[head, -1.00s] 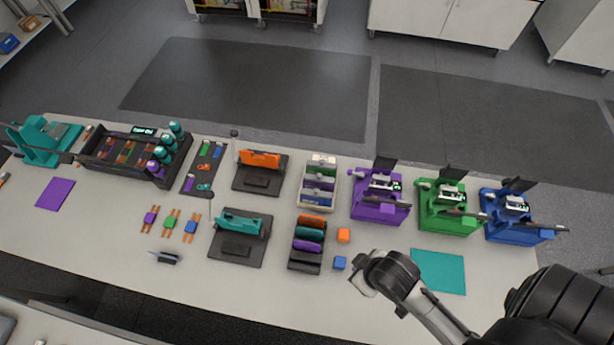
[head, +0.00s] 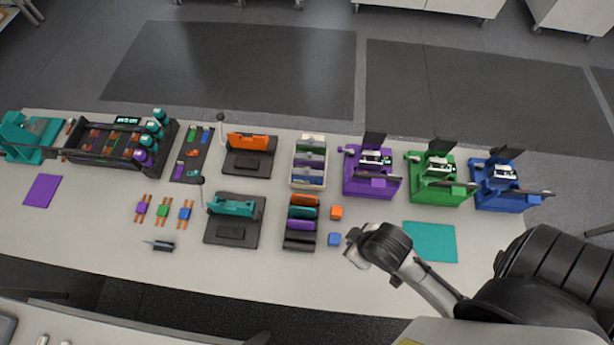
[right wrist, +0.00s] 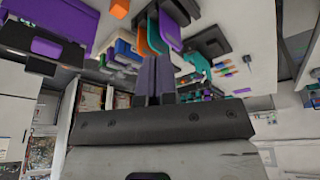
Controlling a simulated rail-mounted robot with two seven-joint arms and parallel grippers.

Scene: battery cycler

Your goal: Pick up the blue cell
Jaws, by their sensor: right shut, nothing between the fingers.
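The blue cell (head: 185,213) lies flat on the table in the head view, with orange tabs at its ends. It is the rightmost of three cells, beside a green cell (head: 163,209) and a purple cell (head: 143,208). My right gripper (head: 352,260) is well to the right of it, near the front of the table. In the right wrist view its two dark fingers (right wrist: 155,78) are together, with nothing between them. My left gripper is in neither view.
A teal fixture (head: 232,207) stands right of the blue cell; a small dark tool (head: 160,246) lies in front. A slotted black rack (head: 301,244), an orange block (head: 336,212) and a blue block (head: 334,239) are nearer my right gripper. A teal mat (head: 430,241) lies to its right.

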